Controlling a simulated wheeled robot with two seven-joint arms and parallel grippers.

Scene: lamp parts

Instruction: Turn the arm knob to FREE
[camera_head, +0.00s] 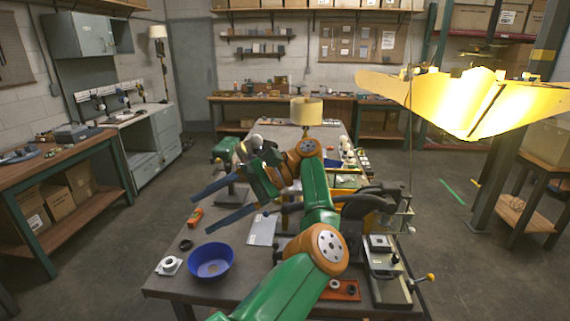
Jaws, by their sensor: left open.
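A grey bench fixture (388,288) stands at the right front of the workbench. A small orange-yellow knob (430,277) sticks out from its right side. I cannot tell whether this is the arm knob, and no FREE marking is readable. My left gripper (201,213) is open and empty, with its two long dark fingers pointing left above the bench. It is well to the left of the fixture and apart from it. My green and orange left arm hides part of the bench middle. My right gripper is not seen.
A blue bowl (211,261), a white ring part (169,265) and an orange item (195,217) lie at the bench's left front. A red tray (345,291) is beside the fixture. A lamp with a tan shade (306,111) stands behind. A large yellow shade (465,100) hangs upper right.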

